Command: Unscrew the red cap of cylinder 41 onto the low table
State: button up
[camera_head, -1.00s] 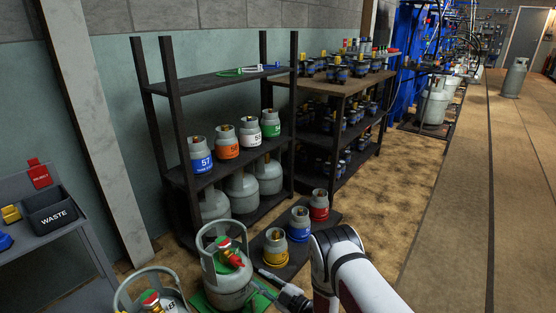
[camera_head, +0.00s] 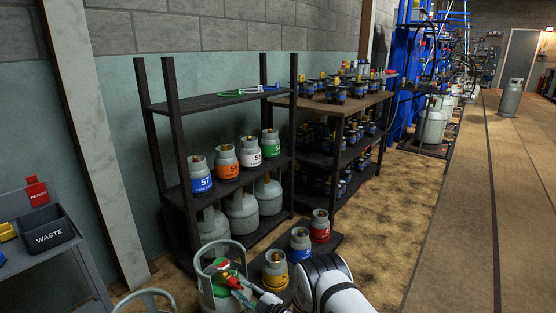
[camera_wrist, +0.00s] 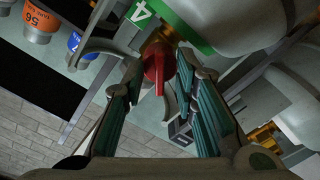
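A grey gas cylinder (camera_head: 212,293) with a round collar stands at the bottom centre of the head view. Its green label (camera_wrist: 180,22) in the wrist view shows a "4"; the rest of the number is cut off. The red cap (camera_wrist: 157,68) sits on the brass valve between my fingertips, and also shows in the head view (camera_head: 234,283). My gripper (camera_wrist: 158,82) is open, one finger on each side of the cap; contact cannot be told. In the head view my gripper (camera_head: 246,289) reaches the valve from the right. Which surface is the low table is unclear.
A dark low platform (camera_head: 333,243) to the right holds yellow, blue and red-labelled cylinders. A black shelf (camera_head: 215,101) with more cylinders stands behind. Another collar (camera_head: 145,298) shows at the bottom left.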

aim_at(241, 288)
grip_shut()
jog(key=shift+n, duration=1.7)
jog(key=shift+d+n, duration=0.1)
jog(key=shift+n, duration=0.5)
jog(key=shift+s+d, duration=0.25)
jog(key=shift+s+d+p, duration=0.2)
jog(key=shift+d+p, duration=0.1)
jog(key=shift+p, duration=0.1)
jog(key=shift+p+v, duration=0.35)
jog(key=shift+v, duration=0.45)
